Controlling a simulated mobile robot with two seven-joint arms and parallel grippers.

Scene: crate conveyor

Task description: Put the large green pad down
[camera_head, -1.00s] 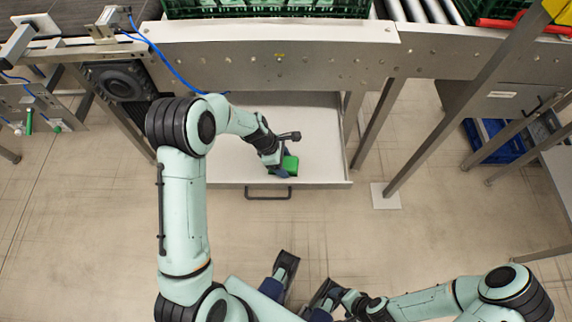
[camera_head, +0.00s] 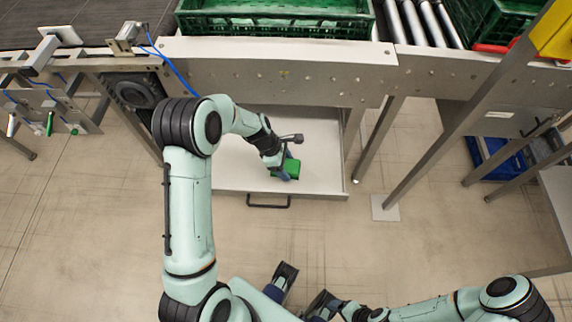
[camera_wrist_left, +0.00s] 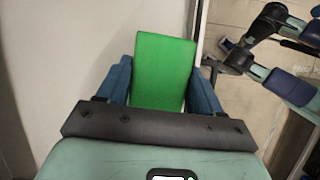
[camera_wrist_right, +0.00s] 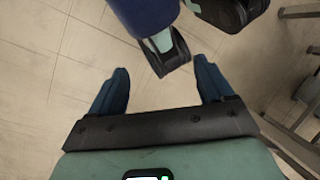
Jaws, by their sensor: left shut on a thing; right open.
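The large green pad (camera_head: 288,169) is in my left gripper (camera_head: 281,172), over the open white drawer (camera_head: 232,172) under the conveyor. In the left wrist view the pad (camera_wrist_left: 164,72) sits between the two blue fingers, which are shut on its sides. I cannot tell whether its underside touches the drawer floor. My right gripper (camera_wrist_right: 162,92) is open and empty in the right wrist view, with bare floor between its fingers.
Green crates (camera_head: 275,26) stand on the conveyor above the drawer. The drawer's front has a dark handle (camera_head: 268,203). Steel legs (camera_head: 378,140) stand right of the drawer. A blue crate (camera_head: 492,158) is at the right.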

